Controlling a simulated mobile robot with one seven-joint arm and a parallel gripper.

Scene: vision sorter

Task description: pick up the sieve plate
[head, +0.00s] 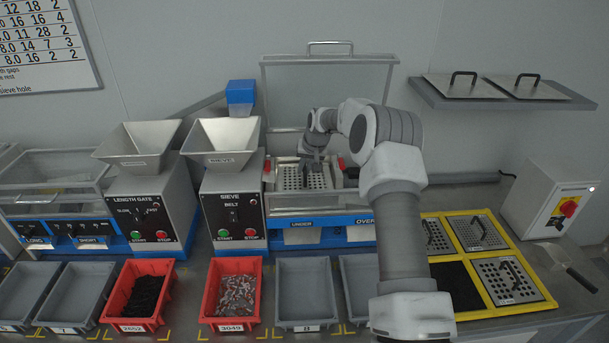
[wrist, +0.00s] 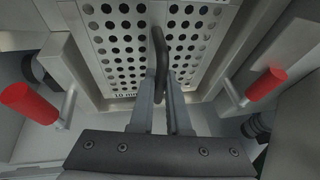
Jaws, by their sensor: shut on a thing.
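The sieve plate (head: 290,179) is a metal plate with rows of round holes and a dark handle. It sits in the frame of the sieve machine (head: 310,200), under the raised clear lid. In the wrist view the plate (wrist: 120,45) fills the top middle, with a partly covered "10 mm" marking at its near edge. My gripper (wrist: 168,85) is shut on the plate's dark handle (wrist: 160,50), above the plate's near part. In the head view my gripper (head: 311,168) is over the plate and hides part of it. I cannot tell whether the plate is raised.
Red clamp knobs (wrist: 265,84) stand on both sides of the plate. The clear lid (head: 325,90) stands open behind. Other sieve plates lie in a yellow rack (head: 463,252) at right. Two plates rest on the wall shelf (head: 435,99). Red bins (head: 262,325) stand in front.

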